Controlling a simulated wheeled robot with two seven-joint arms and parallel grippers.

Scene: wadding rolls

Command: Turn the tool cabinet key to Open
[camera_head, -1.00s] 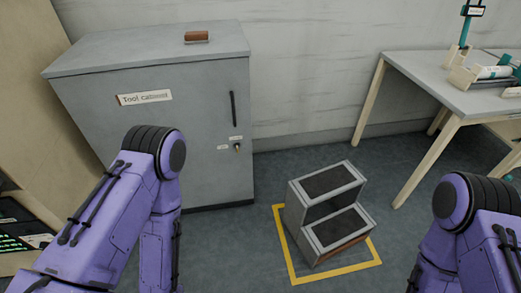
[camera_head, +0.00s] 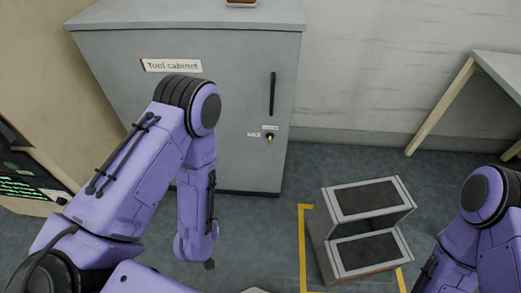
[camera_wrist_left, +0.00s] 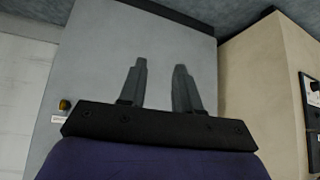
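The grey tool cabinet (camera_head: 235,100) stands behind my left arm, its door shut, with a "Tool cabinet" label and a dark vertical handle (camera_head: 272,94). The small brass key (camera_head: 269,138) sits in the lock below the handle, between small labels too small to read. In the left wrist view the cabinet face (camera_wrist_left: 100,60) appears upside down, with the key (camera_wrist_left: 64,104) at the left. My left gripper (camera_wrist_left: 160,65) is open and empty, its fingers apart in front of the cabinet, away from the key. My right gripper is out of view.
A grey two-step stool (camera_head: 368,255) stands on the floor inside yellow tape (camera_head: 303,245), right of the cabinet. A table (camera_head: 498,68) is at the right edge. A brown-topped block (camera_head: 241,3) lies on the cabinet. Floor is clear between cabinet and stool.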

